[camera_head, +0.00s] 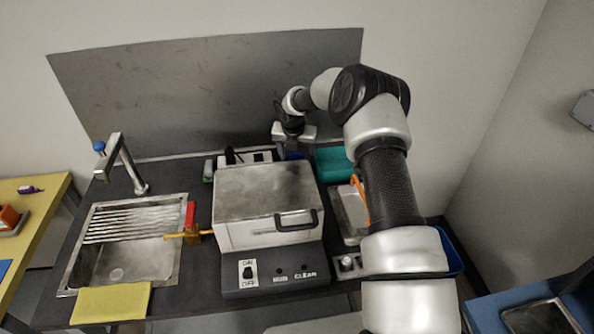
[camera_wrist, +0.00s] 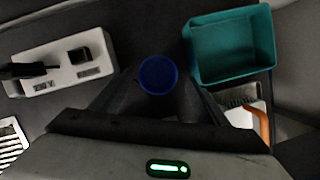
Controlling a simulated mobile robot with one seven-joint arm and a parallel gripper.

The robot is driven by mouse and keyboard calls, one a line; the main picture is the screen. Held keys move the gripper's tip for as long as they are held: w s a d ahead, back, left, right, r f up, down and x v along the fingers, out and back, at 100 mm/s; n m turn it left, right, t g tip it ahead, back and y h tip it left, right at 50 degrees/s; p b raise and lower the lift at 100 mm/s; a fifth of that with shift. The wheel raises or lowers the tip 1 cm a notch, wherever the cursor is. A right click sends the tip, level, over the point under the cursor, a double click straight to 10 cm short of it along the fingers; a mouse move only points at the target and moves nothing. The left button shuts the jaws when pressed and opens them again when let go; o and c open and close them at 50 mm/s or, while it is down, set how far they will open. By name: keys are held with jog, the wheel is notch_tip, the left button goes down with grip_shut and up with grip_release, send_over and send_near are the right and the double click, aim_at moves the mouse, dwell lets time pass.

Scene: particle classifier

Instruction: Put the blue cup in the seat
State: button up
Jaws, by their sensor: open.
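The blue cup (camera_wrist: 158,75) is seen from above in the wrist view, its round rim between the two dark fingers of my gripper (camera_wrist: 160,88). The fingers are open, one to each side of it. I cannot tell whether they touch it. In the head view my gripper (camera_head: 294,140) is behind the machine, and only a small dark blue bit of the cup (camera_head: 295,156) shows below it. A white block (camera_wrist: 62,70) with labelled places stands left of the cup, with black items on it. I cannot tell whether it is the seat.
A teal bin (camera_wrist: 232,78) stands right of the cup. The large metal-lidded machine (camera_head: 268,200) stands in front of my gripper. A sink (camera_head: 125,250) with a tap is at left, with a yellow cloth (camera_head: 110,304). A metal tray (camera_head: 347,210) lies right of the machine.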

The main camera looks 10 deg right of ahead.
jog(key=shift+w+x, duration=0.2)
jog(key=shift+x, duration=1.8)
jog(key=shift+a+r, duration=0.1)
jog(key=c, duration=1.3)
jog(key=shift+c, duration=0.2)
jog(key=shift+r, duration=0.1)
